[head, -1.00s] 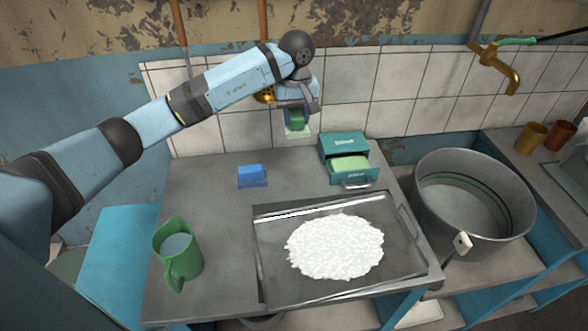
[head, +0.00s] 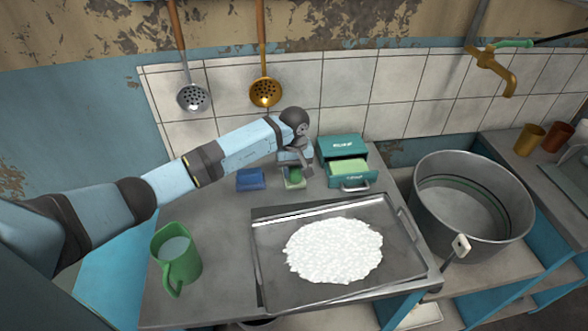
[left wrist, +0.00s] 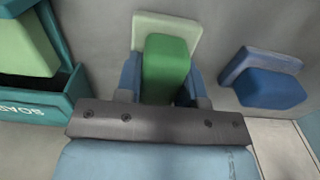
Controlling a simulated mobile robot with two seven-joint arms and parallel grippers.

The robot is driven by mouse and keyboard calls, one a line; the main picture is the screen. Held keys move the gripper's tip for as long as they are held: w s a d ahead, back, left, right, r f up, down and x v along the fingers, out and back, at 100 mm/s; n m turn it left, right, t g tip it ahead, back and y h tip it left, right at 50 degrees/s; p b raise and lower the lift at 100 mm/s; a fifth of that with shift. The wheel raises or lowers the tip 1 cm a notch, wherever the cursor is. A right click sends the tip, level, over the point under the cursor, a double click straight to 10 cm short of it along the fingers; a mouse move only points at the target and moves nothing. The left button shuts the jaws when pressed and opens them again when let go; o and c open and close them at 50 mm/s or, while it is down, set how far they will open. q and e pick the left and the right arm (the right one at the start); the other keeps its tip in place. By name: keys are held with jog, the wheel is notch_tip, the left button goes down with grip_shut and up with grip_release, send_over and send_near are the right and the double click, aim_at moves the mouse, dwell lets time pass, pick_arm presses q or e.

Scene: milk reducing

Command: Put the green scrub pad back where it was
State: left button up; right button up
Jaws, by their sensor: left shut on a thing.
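The green scrub pad (head: 295,175) has a darker green block on a pale green base. It is in my left gripper (head: 294,180), low over the table between the blue scrub pad and the soap box; I cannot tell whether its base touches the table. In the left wrist view the pad (left wrist: 166,66) sits between the two blue fingers of my left gripper (left wrist: 162,78), which are shut on its block. The blue scrub pad (head: 250,180) lies on the table to the left; it also shows in the left wrist view (left wrist: 268,84). My right gripper is not in view.
A teal soap box (head: 341,148) with an open drawer holding a light green bar (head: 349,167) stands just right. A metal tray (head: 268,283) with white grains lies in front. A green mug (head: 178,262) stands front left, a large pot (head: 430,200) right.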

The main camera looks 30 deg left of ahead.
pick_arm(q)
jog(key=shift+f, duration=0.15)
jog(key=o, duration=0.9)
notch_tip(320, 180, up, 12)
jog(key=shift+r, duration=0.2)
dwell(0.4)
